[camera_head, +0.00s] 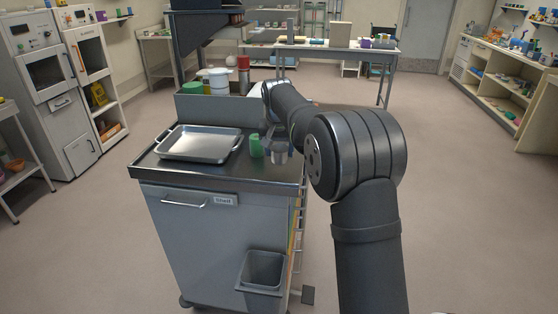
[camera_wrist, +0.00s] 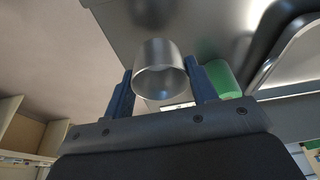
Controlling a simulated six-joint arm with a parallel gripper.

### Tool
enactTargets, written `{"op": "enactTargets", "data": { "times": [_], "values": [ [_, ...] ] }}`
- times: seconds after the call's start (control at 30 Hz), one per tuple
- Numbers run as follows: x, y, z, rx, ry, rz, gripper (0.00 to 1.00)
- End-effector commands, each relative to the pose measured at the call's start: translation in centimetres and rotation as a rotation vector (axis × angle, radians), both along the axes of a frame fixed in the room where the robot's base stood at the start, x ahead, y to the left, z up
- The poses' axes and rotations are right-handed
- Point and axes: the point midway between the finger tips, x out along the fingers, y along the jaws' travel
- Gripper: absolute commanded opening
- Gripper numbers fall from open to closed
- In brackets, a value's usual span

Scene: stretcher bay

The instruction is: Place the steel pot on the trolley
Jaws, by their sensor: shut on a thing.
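The steel pot (camera_wrist: 160,70), a small shiny metal cup shape, is between the two blue fingers of my gripper (camera_wrist: 160,82) in the wrist view. My gripper is shut on it. In the head view the pot (camera_head: 281,157) is at the right end of the trolley top, just right of a green cylinder (camera_head: 256,146). My gripper (camera_head: 276,140) partly hides it there. The trolley (camera_head: 215,178) is grey with a dark steel top. I cannot tell whether the pot's base touches the top.
A shallow metal tray (camera_head: 198,158) covers the left of the trolley top. The green cylinder (camera_wrist: 220,78) is close beside the right finger in the wrist view. White and green containers and a red-topped flask (camera_head: 244,76) are behind the trolley's raised back. A grey bin (camera_head: 262,270) hangs in front.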

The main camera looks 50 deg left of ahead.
Motion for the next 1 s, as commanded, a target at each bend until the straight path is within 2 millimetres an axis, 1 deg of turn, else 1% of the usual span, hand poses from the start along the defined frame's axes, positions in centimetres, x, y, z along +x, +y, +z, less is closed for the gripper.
{"op": "enactTargets", "data": {
  "times": [0.07, 0.3, 0.67, 0.7, 0.77, 0.8, 1.0],
  "values": [
    [0.0, 0.0, -0.6, -0.001, 0.001, 0.000, 0.29],
    [0.0, 0.0, -3.8, -0.001, 0.001, -0.001, 0.29],
    [0.0, 0.0, -4.2, 0.000, 0.000, -0.001, 0.29],
    [0.0, 0.0, -4.3, 0.000, 0.000, -0.001, 0.54],
    [0.0, 0.0, -4.3, 0.000, 0.000, -0.001, 0.66],
    [0.0, 0.0, -4.3, 0.000, 0.000, -0.001, 0.74],
    [0.0, 0.0, -4.3, 0.000, 0.000, -0.001, 0.74]
  ]
}}
